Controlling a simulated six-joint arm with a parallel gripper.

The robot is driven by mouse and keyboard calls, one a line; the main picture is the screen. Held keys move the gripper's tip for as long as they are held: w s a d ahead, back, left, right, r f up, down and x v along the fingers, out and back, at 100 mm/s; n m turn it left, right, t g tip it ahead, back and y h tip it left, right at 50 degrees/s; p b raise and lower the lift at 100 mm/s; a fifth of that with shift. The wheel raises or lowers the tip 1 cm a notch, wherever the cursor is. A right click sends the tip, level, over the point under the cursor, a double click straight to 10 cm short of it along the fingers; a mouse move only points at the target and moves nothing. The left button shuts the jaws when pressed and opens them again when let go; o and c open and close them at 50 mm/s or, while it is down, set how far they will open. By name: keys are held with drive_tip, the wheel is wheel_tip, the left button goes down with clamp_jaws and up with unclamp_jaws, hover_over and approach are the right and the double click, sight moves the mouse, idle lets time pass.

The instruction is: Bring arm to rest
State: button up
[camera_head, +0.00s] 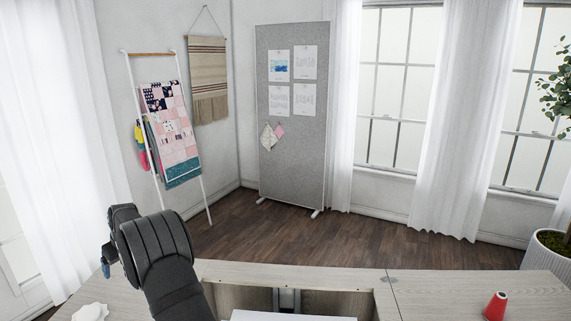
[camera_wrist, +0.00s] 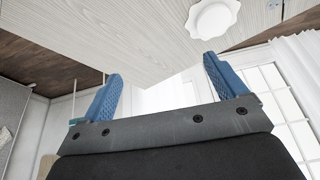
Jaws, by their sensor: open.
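My gripper (camera_wrist: 161,80) shows in the wrist view with its two blue fingers spread wide apart and nothing between them. In the head view my dark arm rises at the lower left, over the cabinet's left part, and only a bit of the blue gripper (camera_head: 109,262) shows behind it. The pale wood cabinet top (camera_head: 440,291) runs along the bottom of the head view. It also shows in the wrist view (camera_wrist: 130,35).
A white scalloped dish (camera_wrist: 212,18) lies on the cabinet top; it also shows in the head view (camera_head: 90,312). A red cone-shaped spool (camera_head: 496,306) stands at the right. An opening (camera_head: 335,301) is in the middle. A quilt ladder (camera_head: 130,75) and a grey board (camera_head: 290,160) stand behind.

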drive_tip(key=w+d+m, duration=0.2)
drive_tip(key=w+d, duration=0.4)
drive_tip(key=d, duration=0.4)
drive_tip(key=w+d+m+t+h, duration=0.1)
drive_tip(key=w+d+m, duration=0.1)
drive_tip(key=w+d, duration=0.5)
drive_tip(key=w+d+m, duration=0.2)
drive_tip(key=w+d, duration=0.4)
drive_tip(key=d, duration=0.6)
drive_tip(key=shift+w+d+t+h, duration=0.3)
drive_tip(key=shift+w+t, duration=0.05)
drive_tip(key=shift+t, duration=0.05)
drive_tip(key=shift+o, duration=1.1)
